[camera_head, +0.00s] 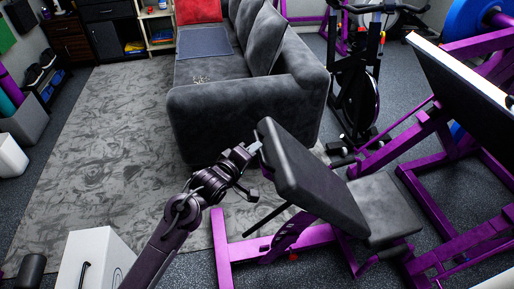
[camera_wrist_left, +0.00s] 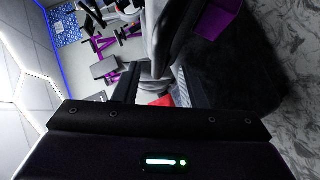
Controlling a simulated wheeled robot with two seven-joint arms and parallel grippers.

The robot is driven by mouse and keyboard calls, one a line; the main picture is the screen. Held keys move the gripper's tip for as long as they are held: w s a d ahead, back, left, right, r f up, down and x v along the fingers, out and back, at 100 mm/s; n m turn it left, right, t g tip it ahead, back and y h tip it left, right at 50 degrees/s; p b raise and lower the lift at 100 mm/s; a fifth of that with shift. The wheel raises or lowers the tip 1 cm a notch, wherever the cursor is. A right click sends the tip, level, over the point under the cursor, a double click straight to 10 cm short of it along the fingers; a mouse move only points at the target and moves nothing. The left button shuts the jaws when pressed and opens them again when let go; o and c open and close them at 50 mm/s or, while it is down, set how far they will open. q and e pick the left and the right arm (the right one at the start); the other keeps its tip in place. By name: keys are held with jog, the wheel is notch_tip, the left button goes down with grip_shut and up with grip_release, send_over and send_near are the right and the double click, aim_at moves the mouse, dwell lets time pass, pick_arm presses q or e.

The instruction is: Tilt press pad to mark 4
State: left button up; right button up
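The press pad (camera_head: 310,180) is a thick black back pad, tilted back above the black seat (camera_head: 378,205) of a purple leg press machine. Below it is a purple notched plate (camera_head: 288,235) with a dark lever rod (camera_head: 268,219); no mark numbers can be read. My left gripper (camera_head: 254,150) is at the pad's upper left edge. In the left wrist view the gripper (camera_wrist_left: 157,88) shows a gap between its dark fingers, with a grey shape at the gap's upper end. Whether it touches the pad is unclear. My right gripper is out of view.
A grey sofa (camera_head: 240,105) stands just behind the pad, on a grey rug (camera_head: 110,140). An exercise bike (camera_head: 355,85) is behind to the right. The machine's purple frame (camera_head: 440,185) fills the right side. A white box (camera_head: 88,255) is at lower left. The rug is mostly clear.

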pick_arm(q)
jog(key=v, duration=0.3)
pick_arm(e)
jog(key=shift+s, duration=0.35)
pick_arm(q)
jog(key=shift+w, duration=0.1)
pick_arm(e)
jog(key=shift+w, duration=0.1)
